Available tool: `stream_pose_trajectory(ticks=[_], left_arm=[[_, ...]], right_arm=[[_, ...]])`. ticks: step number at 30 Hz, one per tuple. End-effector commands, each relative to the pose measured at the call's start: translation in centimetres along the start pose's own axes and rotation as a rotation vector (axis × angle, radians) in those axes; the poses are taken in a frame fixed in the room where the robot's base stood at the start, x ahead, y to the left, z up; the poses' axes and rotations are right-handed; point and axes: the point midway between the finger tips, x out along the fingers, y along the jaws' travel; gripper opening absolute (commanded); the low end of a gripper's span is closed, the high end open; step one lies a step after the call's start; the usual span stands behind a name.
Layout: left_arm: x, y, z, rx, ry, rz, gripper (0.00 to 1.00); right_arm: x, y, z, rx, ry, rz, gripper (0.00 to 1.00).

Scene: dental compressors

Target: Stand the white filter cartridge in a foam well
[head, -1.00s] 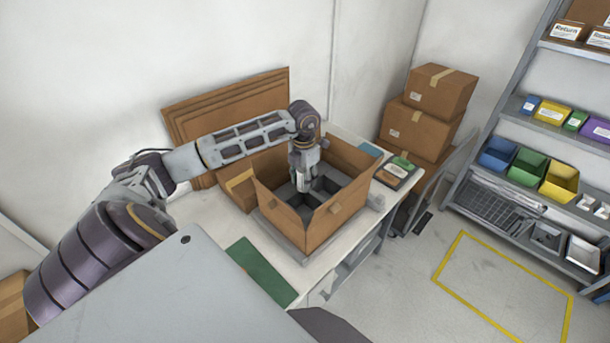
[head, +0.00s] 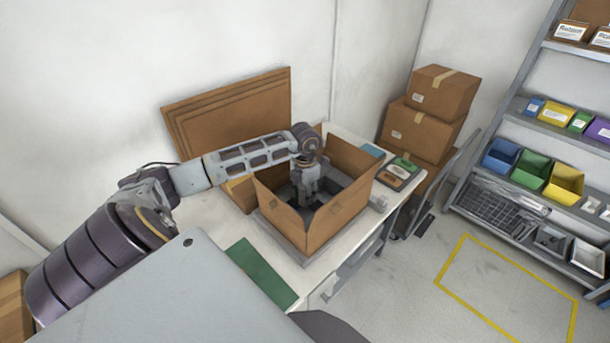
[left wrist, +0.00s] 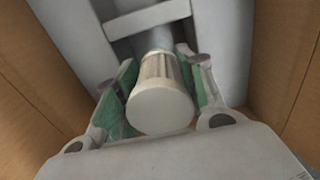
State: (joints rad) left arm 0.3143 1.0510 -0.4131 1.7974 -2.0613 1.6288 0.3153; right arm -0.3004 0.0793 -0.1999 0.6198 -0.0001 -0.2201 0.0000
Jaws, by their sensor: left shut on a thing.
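The white filter cartridge (left wrist: 160,98) is held between the green-padded fingers of my left gripper (left wrist: 160,88), its round white end towards the wrist camera. In the head view my left gripper (head: 307,195) reaches down inside the open cardboard box (head: 318,222), and the cartridge is hidden there. The grey foam insert (left wrist: 220,40) with its wells lies beyond the cartridge in the left wrist view. The cartridge's far end is hidden, so I cannot tell how far it is inside a well. My right gripper is not in view.
The box stands on a white table (head: 215,225) with its flaps up around my gripper. A green mat (head: 260,270) lies in front. Flat cardboard sheets (head: 228,110) lean on the wall. Stacked boxes (head: 430,115) and a shelf with bins (head: 530,170) stand at the right.

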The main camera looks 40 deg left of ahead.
Motion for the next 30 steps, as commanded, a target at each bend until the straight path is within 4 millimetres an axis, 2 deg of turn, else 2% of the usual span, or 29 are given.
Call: stream_pose_trajectory(ticks=[9, 12, 25, 30], left_arm=[[4.1, -0.1, -0.1, 0.000, 0.003, -0.001, 0.11], [4.9, 0.0, -0.1, 0.000, 0.002, 0.000, 0.11], [5.4, 0.0, 0.0, 0.000, 0.001, 0.001, 0.11], [6.7, -0.1, -0.1, -0.001, 0.004, -0.001, 0.11]], right_arm=[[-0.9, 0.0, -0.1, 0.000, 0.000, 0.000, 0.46], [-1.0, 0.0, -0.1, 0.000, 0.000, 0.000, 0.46], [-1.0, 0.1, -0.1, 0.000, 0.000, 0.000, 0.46], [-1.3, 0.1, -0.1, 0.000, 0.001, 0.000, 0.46]])
